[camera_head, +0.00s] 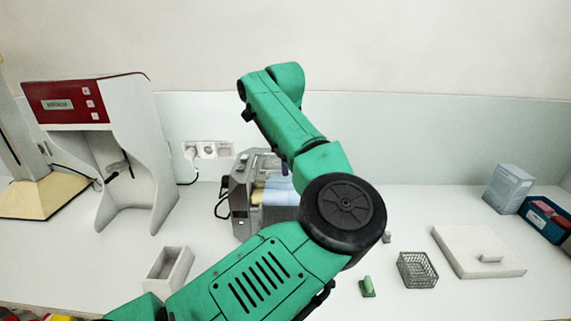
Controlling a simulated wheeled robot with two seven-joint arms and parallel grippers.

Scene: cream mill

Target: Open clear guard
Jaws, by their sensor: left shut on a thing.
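The grey mill (240,200) stands on the bench left of centre, partly behind my left arm. Its rollers and the yellow and blue parts beside them (278,185) show next to the arm. The clear guard is see-through, and I cannot make out its edges or how far open it is. My left arm comes in from the bottom left, bends at a black elbow disc and reaches up over the mill. My left gripper is mostly hidden behind its own arm near the mill; it is shut on what appears to be the clear guard. My right gripper is not in view.
A red-and-white machine (125,140) stands at left. An open white box (168,270) is in front. A wire basket (417,270), a green item (367,287) and a white slab (478,252) lie at right. A carton (508,188) and blue bin (545,218) stand far right.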

